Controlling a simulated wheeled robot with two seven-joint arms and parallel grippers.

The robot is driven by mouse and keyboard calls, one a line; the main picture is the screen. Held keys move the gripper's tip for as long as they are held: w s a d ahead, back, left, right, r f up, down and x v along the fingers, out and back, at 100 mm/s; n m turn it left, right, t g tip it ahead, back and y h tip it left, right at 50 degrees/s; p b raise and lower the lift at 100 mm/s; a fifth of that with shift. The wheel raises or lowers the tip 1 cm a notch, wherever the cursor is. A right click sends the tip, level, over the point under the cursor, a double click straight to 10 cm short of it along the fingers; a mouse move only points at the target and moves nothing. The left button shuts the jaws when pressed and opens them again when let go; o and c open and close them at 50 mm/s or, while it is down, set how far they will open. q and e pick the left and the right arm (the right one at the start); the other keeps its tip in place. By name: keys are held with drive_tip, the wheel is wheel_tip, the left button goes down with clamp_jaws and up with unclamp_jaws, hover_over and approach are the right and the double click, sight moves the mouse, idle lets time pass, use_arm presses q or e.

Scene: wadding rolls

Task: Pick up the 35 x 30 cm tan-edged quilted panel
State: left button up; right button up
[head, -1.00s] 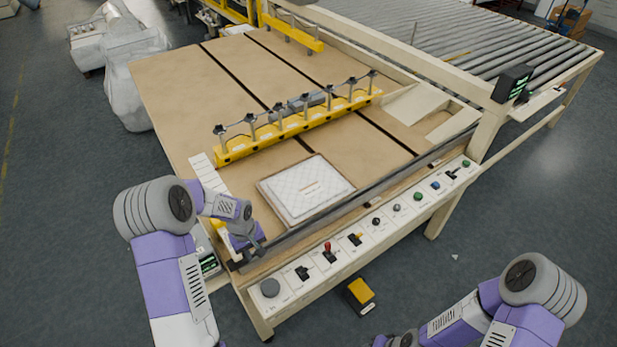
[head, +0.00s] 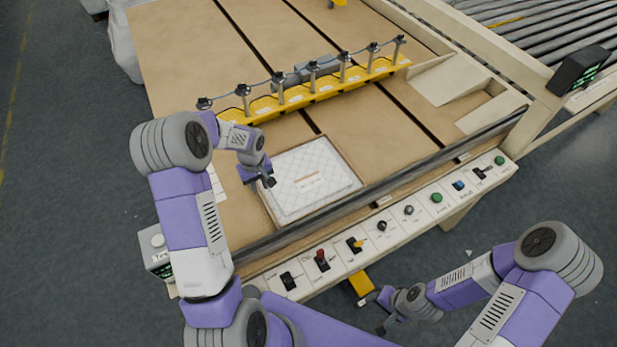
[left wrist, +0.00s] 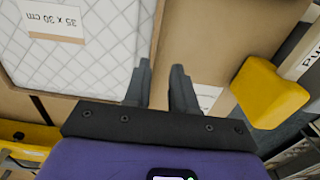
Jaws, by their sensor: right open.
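The quilted panel (head: 325,190) lies flat on the tan tabletop, white with a diamond pattern and a tan edge. In the left wrist view the panel (left wrist: 95,62) carries a label (left wrist: 55,20) reading "35 x 30 cm", upside down. My left gripper (head: 269,183) is over the panel's left edge in the head view. In the left wrist view the left gripper's fingers (left wrist: 162,85) are apart, with the panel's tan edge near the gap. I cannot tell whether they touch it. My right gripper (head: 388,325) is open, low in front of the table, away from the panel.
A yellow bar with several posts (head: 310,92) crosses the table behind the panel. A dark rail (head: 390,185) and a control strip with buttons (head: 408,210) run along the front. A yellow block (left wrist: 270,92) shows beside the fingers in the left wrist view.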

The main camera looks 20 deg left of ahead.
sight(265, 198)
use_arm(q)
drive_tip(key=shift+w+f+b, duration=0.25)
drive_tip(key=shift+f+b, duration=0.1)
drive_tip(key=shift+f, duration=0.25)
drive_tip(key=shift+w+f+b, duration=0.2)
drive_tip(key=shift+f+b, duration=0.1)
drive_tip(key=shift+f, duration=0.3)
drive_tip(key=shift+w+f, duration=0.2)
drive_tip(key=shift+f, duration=0.15)
drive_tip(key=shift+s+f, duration=0.15)
drive_tip(key=shift+f, duration=0.5)
drive_tip(key=f, duration=0.4)
drive_tip(key=shift+w+a+f+p, duration=0.2)
drive_tip(key=shift+w+f+p, duration=0.05)
drive_tip(key=shift+w+p, duration=0.1)
drive_tip(key=shift+f, duration=0.5)
clamp_jaws()
use_arm(e)
drive_tip(key=shift+w+f, duration=0.5)
drive_tip(key=shift+f, duration=0.3)
